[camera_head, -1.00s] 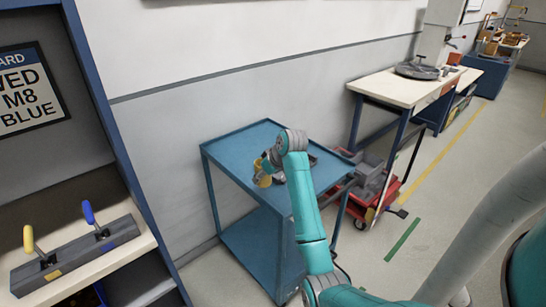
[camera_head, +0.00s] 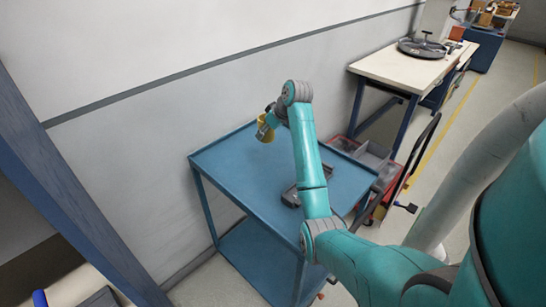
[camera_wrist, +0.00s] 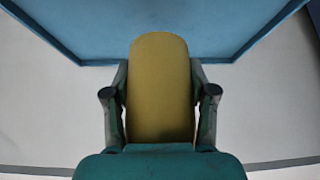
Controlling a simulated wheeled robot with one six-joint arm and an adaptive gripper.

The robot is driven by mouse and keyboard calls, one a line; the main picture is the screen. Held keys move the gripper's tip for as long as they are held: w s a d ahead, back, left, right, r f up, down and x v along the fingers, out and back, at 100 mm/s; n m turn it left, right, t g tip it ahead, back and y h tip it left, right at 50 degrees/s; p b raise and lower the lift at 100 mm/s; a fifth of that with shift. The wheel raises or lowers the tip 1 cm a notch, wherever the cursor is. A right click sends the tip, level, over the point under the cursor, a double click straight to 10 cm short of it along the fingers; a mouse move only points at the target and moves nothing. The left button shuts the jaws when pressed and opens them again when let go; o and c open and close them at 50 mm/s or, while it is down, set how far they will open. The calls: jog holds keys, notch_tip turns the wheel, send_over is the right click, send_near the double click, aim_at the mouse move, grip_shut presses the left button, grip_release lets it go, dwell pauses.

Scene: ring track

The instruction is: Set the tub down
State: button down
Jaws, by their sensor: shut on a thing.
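The yellow tub (camera_head: 265,134) is held at the end of my arm, over the back edge of the blue trolley's top (camera_head: 235,165). My gripper (camera_head: 268,127) is shut on it. In the wrist view the yellow tub (camera_wrist: 160,75) fills the space between the two dark fingers of my gripper (camera_wrist: 160,95). The blue trolley top (camera_wrist: 190,20) with its raised rim shows beyond it. The tub appears raised off the trolley, but its exact height is hard to judge. The tub's far side is hidden.
A dark grey object (camera_head: 291,196) lies on the trolley top, partly behind my arm. Most of the top's left side is bare. The wall (camera_head: 150,130) stands close behind. A red cart with grey bins (camera_head: 372,155) and a white-topped bench (camera_head: 405,68) are to the right.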

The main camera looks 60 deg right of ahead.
jog(key=shift+w+d, duration=0.25)
jog(key=shift+w, duration=0.05)
jog(key=shift+w+d+f, duration=0.1)
jog(key=shift+f, duration=0.25)
notch_tip(320, 180, down, 9)
jog(key=shift+f, duration=0.15)
jog(key=shift+c, duration=1.8)
grip_release()
jog(key=shift+f, duration=0.1)
jog(key=v, duration=1.2)
